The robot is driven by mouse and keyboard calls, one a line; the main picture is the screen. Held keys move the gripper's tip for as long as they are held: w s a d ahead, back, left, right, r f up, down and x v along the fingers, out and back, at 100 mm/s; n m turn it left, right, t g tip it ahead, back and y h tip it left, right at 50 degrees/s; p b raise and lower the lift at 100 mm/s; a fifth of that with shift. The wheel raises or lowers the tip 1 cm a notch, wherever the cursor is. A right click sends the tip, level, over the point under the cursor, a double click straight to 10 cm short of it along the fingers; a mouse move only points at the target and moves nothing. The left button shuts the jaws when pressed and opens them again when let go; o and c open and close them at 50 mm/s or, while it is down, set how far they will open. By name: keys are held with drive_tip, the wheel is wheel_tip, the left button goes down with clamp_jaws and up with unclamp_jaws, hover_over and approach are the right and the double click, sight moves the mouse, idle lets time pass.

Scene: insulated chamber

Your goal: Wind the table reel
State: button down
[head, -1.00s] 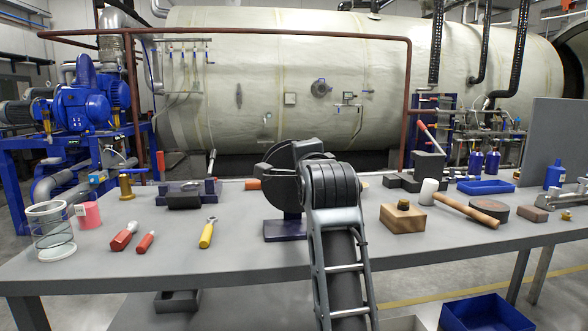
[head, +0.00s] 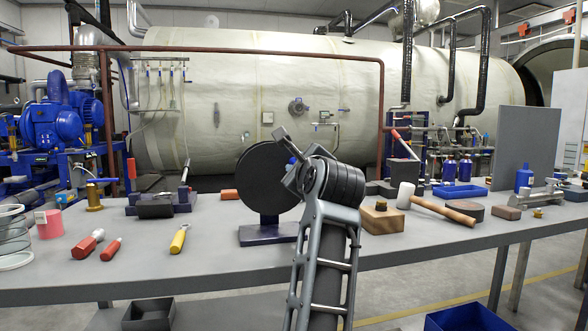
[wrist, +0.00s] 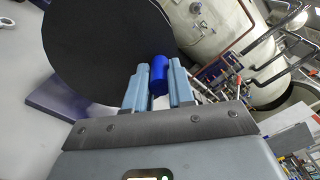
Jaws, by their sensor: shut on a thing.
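The table reel is a large black disc (head: 266,177) standing upright on a dark navy base (head: 268,234) on the grey table. In the wrist view the black disc (wrist: 100,45) fills the upper left, and its base (wrist: 60,105) shows at the left. A blue cylindrical handle (wrist: 159,75) sits between the two grey-blue fingers of my gripper (wrist: 159,90), which is shut on it. In the head view my gripper (head: 292,158) is at the right side of the disc, partly hidden by my wrist. A bit of the blue handle (head: 292,160) shows there.
A wooden block (head: 381,221) and a mallet (head: 440,209) lie right of the reel. Red-handled tools (head: 88,243) and a yellow-handled one (head: 178,239) lie left. A vise-like block (head: 155,206) stands behind. The table front before the reel is clear.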

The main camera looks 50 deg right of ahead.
drive_tip(key=shift+s+d+f+m, duration=0.15)
drive_tip(key=shift+f+m, duration=0.1)
drive_tip(key=shift+m, duration=0.15)
drive_tip(key=c, duration=1)
unclamp_jaws()
drive_tip(key=shift+o, duration=0.2)
drive_tip(key=v, duration=0.7)
drive_tip(key=shift+s+a, duration=0.25)
drive_tip(key=shift+s, duration=0.05)
